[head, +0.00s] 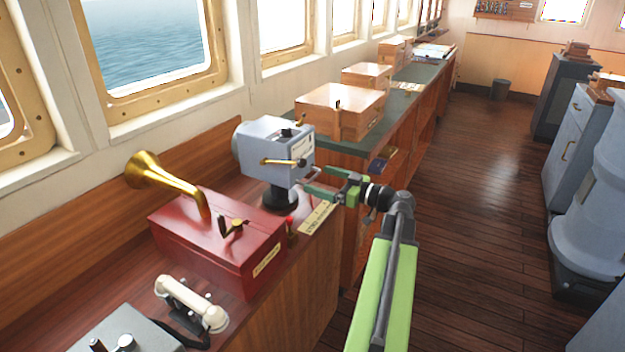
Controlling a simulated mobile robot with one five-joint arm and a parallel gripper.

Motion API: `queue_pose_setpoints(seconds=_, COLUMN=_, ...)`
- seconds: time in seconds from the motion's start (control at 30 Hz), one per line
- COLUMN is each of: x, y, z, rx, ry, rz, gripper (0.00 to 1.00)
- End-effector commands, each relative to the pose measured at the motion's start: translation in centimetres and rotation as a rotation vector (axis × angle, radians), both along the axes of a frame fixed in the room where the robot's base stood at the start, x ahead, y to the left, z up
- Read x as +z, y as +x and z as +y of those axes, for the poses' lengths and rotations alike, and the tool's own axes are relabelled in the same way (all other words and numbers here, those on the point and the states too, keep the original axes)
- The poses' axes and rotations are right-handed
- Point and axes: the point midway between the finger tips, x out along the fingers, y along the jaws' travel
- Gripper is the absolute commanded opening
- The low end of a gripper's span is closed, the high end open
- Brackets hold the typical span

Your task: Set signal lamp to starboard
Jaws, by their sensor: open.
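The signal lamp (262,148) is a blue-grey box on a round black pedestal, standing on the wooden counter. A brass handle (280,161) with a dark knob is on its near side. A small pale label plate (317,219) lies in front of the lamp near the counter's edge; its lettering is too small to read. My gripper (306,182) is open, its green fingers pointing left just below and right of the handle's knob. The fingers look empty; whether they touch the lamp I cannot tell.
A red box with a brass horn (235,250) stands close to the left of the lamp. A white handset (190,303) and grey box (125,332) are nearer. A wooden box (340,112) stands behind. The floor on the right is clear up to grey cabinets (580,145).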

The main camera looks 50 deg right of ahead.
Motion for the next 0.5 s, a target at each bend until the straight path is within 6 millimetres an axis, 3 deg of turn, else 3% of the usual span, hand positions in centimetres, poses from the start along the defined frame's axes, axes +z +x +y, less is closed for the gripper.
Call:
queue_pose_setpoints(seconds=0.2, x=0.0, y=2.6, z=0.6, rx=-0.001, ry=0.000, rz=0.000, gripper=1.00)
queue_pose_setpoints(seconds=0.5, x=0.0, y=3.0, z=0.7, rx=-0.002, ry=0.000, rz=0.000, gripper=1.00)
